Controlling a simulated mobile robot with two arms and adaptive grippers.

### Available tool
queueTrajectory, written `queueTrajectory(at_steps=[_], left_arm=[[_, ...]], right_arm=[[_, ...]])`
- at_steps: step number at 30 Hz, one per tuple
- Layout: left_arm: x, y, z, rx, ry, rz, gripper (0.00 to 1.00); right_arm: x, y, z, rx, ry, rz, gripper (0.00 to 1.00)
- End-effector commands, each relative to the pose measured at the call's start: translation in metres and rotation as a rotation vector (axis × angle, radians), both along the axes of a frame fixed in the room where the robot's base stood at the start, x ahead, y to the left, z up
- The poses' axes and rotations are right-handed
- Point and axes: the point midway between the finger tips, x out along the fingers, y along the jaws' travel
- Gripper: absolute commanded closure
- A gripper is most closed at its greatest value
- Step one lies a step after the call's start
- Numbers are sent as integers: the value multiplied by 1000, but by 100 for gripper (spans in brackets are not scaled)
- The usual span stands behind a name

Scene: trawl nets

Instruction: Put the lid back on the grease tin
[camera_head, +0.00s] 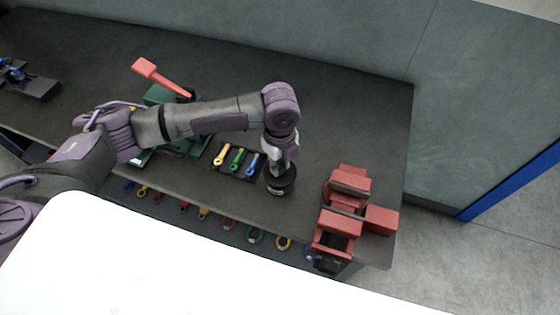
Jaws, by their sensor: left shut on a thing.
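The grease tin (281,190) is a small, dark, round tin near the front edge of the bench, with a pale mark low on its side. My left gripper (281,167) points down at it from above and is shut on the dark lid at the tin's top. The lid and tin look alike in colour, and the fingers cover part of them. I cannot tell whether the lid is seated or a little above the rim. My right gripper is not in view.
A red vise (342,222) stands right of the tin at the bench's end. A dark tray (238,160) with yellow, green and blue tools lies just left. A green machine with a red lever (160,76) is behind my left arm. Coloured rings hang along the front.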

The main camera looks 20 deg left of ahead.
Motion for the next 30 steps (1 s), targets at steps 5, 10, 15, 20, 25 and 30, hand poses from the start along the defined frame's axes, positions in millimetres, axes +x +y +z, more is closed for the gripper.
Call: queueTrajectory(at_steps=[5,10,15,20,25,30], left_arm=[[0,0,0,0,0,0,100],[0,0,0,0,0,0,100],[0,0,0,0,0,0,100],[0,0,0,0,0,0,100],[0,0,-2,1,1,-1,100],[0,0,-3,0,0,-1,100]], right_arm=[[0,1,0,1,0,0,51],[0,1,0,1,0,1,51],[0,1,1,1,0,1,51],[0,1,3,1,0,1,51],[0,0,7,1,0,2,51],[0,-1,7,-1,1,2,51]])
